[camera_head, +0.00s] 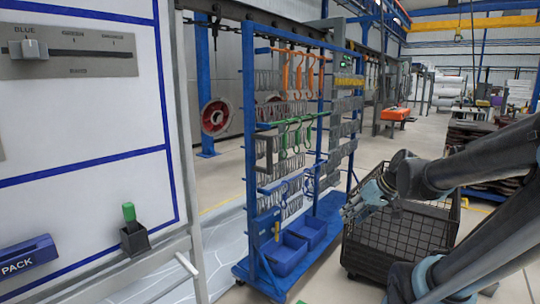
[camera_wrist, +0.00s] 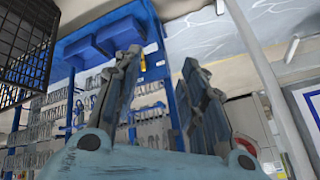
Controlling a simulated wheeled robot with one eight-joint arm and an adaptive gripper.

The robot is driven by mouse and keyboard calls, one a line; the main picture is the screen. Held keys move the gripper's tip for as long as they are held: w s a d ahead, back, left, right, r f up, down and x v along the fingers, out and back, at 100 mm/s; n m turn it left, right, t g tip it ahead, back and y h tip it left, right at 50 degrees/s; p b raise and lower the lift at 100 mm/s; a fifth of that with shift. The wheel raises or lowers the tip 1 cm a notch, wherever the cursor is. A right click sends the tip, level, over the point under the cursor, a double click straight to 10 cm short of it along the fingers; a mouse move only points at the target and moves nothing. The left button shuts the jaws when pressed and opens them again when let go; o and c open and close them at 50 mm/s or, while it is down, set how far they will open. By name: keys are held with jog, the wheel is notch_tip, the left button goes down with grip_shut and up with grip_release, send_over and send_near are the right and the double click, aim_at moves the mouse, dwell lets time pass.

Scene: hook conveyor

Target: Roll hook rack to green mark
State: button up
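The blue hook rack (camera_head: 250,150) stands upright on a wheeled blue base in the middle of the head view. Orange and green hooks hang on its upper bars, grey hooks on the others. Two blue bins (camera_head: 283,256) sit low on it. My gripper (camera_head: 348,208) is in front of the rack's right side, apparently apart from it. In the wrist view the fingers (camera_wrist: 162,58) are spread with nothing between them, and the rack (camera_wrist: 68,52) shows behind, upside down. I cannot make out a green mark on the floor for sure.
A black wire-mesh cart (camera_head: 400,232) stands right of the rack, just under my gripper. A white panel with blue lines (camera_head: 85,130) and its grey frame fill the left. An orange-topped bench (camera_head: 395,114) is farther back. Floor behind the cart is open.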

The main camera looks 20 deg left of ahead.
jog(key=w+a+r+n+t+y, duration=0.1)
jog(key=w+a+r+n+y, duration=0.25)
jog(key=w+a, duration=0.35)
jog(key=w+a+r+n+y, duration=0.2)
jog(key=w+a+r+y, duration=0.15)
jog(key=w+a, duration=0.3)
jog(key=n+t+y, duration=0.2)
jog(key=y, duration=0.1)
send_near(270, 152)
jog(key=x, duration=0.5)
jog(key=w+x, duration=0.1)
jog(key=x, duration=0.5)
jog(key=shift+w+d+f, duration=0.1)
jog(key=shift+f, duration=0.05)
grip_shut()
